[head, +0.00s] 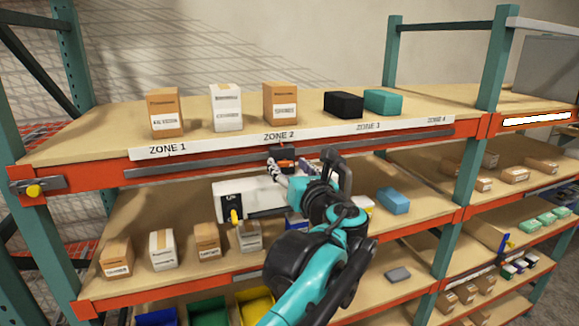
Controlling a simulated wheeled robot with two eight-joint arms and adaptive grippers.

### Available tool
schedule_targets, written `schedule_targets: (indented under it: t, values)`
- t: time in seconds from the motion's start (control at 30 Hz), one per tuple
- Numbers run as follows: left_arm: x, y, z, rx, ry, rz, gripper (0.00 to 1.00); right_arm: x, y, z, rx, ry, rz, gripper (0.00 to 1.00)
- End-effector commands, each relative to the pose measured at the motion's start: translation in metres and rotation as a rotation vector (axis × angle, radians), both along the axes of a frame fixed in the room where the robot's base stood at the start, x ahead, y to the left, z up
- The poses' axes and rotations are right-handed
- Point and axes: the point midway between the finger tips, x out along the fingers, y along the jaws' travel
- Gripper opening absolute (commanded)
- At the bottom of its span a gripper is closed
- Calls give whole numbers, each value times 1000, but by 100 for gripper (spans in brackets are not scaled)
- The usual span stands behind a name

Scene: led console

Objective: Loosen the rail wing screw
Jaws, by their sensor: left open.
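A grey rail (390,137) runs along the orange front beam of the upper shelf. A wing screw cannot be made out clearly; my gripper and wrist cover the area just below the clamp. A white box-shaped unit (262,194) with a black end panel and a yellow part (235,216) is below the rail, partly behind my arm. My left gripper (275,171) is open, just below and close to the clamp; whether it touches is unclear. My right gripper is out of view.
Cartons (166,112) and black and teal blocks (343,104) stand on the upper shelf. The lower shelf holds more cartons (163,250) and a blue block (393,200). A yellow knob (34,191) is at the beam's left end. Green uprights (480,130) flank the bay.

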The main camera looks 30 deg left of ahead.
Motion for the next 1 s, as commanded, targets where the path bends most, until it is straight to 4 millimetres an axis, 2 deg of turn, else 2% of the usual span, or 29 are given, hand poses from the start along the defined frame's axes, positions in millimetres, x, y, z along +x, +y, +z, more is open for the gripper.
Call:
schedule_targets:
  t: [0.03,0.07,0.23,0.8,0.87,0.9,0.97,1.0]
  values:
    - [0,0,0,0,0,0,55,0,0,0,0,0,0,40]
    - [0,0,0,0,0,0,50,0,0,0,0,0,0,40]
    - [0,0,0,0,0,0,5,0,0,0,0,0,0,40]
    - [0,0,0,-91,-109,0,5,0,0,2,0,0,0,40]
    - [0,0,0,-91,-109,0,5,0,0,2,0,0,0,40]
    - [0,0,0,-91,-109,0,41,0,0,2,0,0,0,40]
    - [0,0,0,-92,-108,0,55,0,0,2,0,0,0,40]
    - [0,0,0,-92,-108,0,55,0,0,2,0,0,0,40]
